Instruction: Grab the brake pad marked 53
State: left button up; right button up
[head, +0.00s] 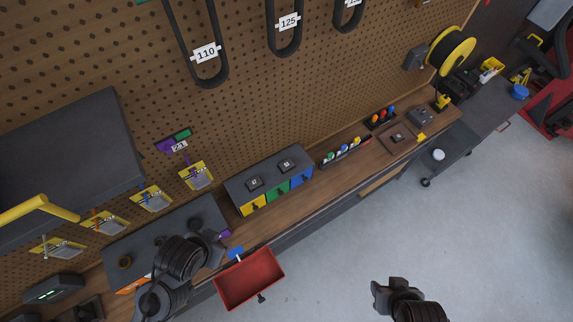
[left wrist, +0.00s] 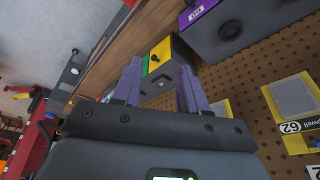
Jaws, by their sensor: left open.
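Two small dark brake pads with white tags, one at left (head: 254,183) and one at right (head: 287,165), lie on top of the cabinet (head: 236,184) with yellow, green and blue drawers. Their numbers are too small to read surely. Another tagged pad lies in a wooden tray (head: 398,137) farther right. My left gripper (left wrist: 160,90) is open and empty, pointing towards the yellow and green drawer fronts in the left wrist view. In the head view my left arm hides much of the nearer cabinet. My right gripper (head: 387,294) hangs over the floor; its fingers are unclear.
A red drawer (head: 250,279) stands pulled out beside my left arm. Several yellow-carded pads hang on the pegboard; one card (left wrist: 293,105) reads 62. Racks of coloured-handled tools (head: 345,150) stand on the bench.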

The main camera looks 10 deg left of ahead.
pick_arm(q)
jog(key=o, duration=1)
jog(key=shift+d, duration=0.15)
